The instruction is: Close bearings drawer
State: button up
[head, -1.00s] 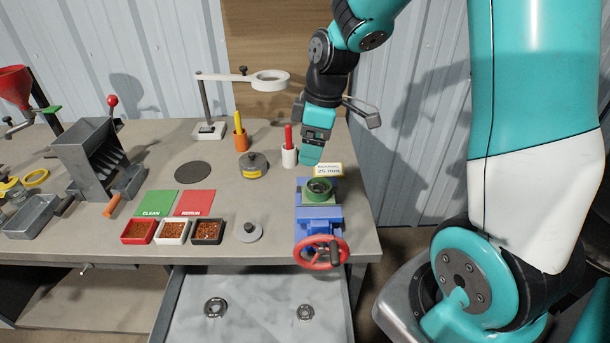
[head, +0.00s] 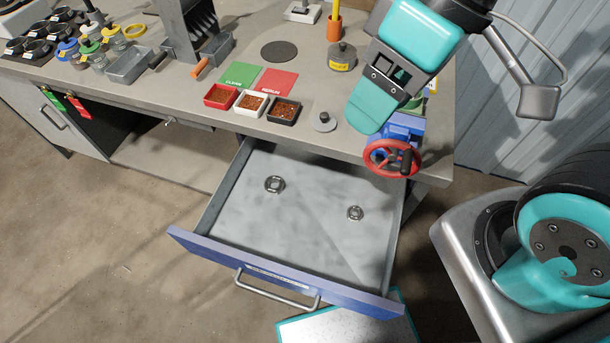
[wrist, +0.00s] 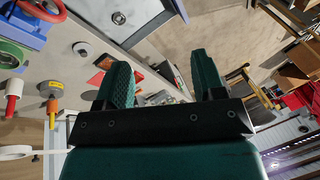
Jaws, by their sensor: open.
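The bearings drawer (head: 230,255) is pulled far out below the bench top. Its blue front carries a label and a grey bar handle (head: 277,289). Two metal bearings lie on its floor, one at the left (head: 274,184) and one at the right (head: 354,213). My gripper (head: 362,125) is above the bench's right end near the blue vise, away from the drawer handle. In the wrist view its two teal fingers (wrist: 160,85) stand apart with nothing between them. Part of the drawer, with one bearing, shows at the top of the wrist view (wrist: 118,18).
The blue vise (head: 405,130) with a red handwheel (head: 391,158) stands at the bench's right edge, above the drawer. Several small trays of granules (head: 252,103) line the front edge. A teal-edged plate (head: 345,326) lies below the drawer front. Floor at left is clear.

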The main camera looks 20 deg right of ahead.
aim_at(302, 239)
jog(key=z, duration=1.1)
jog(key=k, duration=0.55)
jog(key=u, duration=1.6)
jog(key=k, duration=0.45)
jog(key=u, duration=0.65)
jog(key=i, duration=0.5)
jog(key=z, duration=0.05)
